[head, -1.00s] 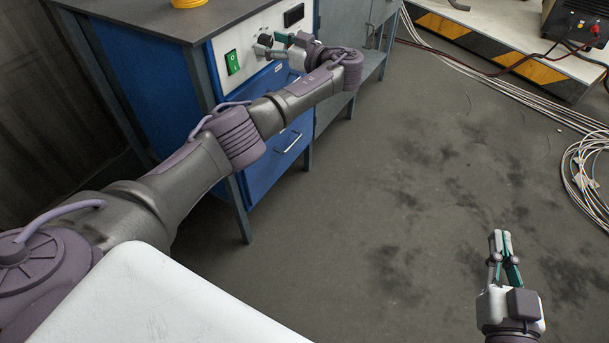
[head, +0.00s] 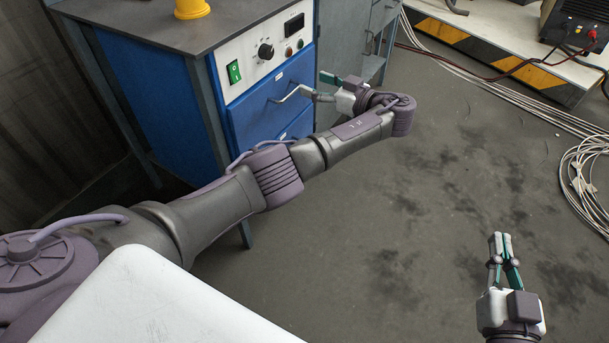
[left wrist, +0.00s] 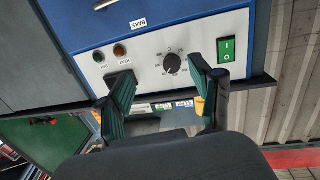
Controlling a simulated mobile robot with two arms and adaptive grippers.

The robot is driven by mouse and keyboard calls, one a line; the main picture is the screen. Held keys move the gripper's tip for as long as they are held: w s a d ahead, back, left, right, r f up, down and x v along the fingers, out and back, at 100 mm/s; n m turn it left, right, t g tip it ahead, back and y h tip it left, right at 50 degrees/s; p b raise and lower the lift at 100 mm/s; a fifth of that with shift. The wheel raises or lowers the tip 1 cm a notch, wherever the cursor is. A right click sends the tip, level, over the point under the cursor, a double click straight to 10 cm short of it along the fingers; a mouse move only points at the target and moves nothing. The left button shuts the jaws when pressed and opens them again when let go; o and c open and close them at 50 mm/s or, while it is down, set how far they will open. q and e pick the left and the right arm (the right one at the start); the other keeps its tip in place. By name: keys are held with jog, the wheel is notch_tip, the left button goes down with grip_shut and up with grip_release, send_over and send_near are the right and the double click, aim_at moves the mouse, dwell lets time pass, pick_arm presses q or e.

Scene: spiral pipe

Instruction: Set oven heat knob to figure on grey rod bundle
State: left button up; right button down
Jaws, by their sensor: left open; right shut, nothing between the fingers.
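The black heat knob (head: 266,52) sits on the oven's white panel, with a printed scale around it. In the left wrist view the knob (left wrist: 171,64) is ahead, between and beyond the fingers; its exact setting is too small to read. My left gripper (head: 316,84) is open and empty, apart from the panel, to the lower right of the knob in the head view. Its spread fingers show in the left wrist view (left wrist: 160,82). My right gripper (head: 501,243) is shut and empty over the floor. I cannot make out a grey rod bundle.
A green switch (head: 234,72) and indicator lamps (head: 294,48) flank the knob. A drawer handle (head: 285,94) protrudes below, close to the left gripper in the picture. A yellow object (head: 191,9) stands on the oven top. Cables (head: 588,180) lie on the otherwise open floor.

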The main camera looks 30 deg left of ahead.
pick_arm(q)
jog(key=s+f+m+h+p, duration=0.2)
jog(key=s+f+m, duration=0.1)
jog(key=f, duration=0.5)
jog(key=s+f+m+h+p, duration=0.3)
jog(key=f+m, duration=0.1)
jog(key=f, duration=0.4)
jog(key=s+d+f+m+h+p, duration=0.1)
jog(key=s+f+m+h+p, duration=0.1)
jog(key=f, duration=0.7)
jog(key=shift+s+m+p, duration=0.4)
jog(key=shift+m+p, duration=0.1)
jog(key=shift+m, duration=0.6)
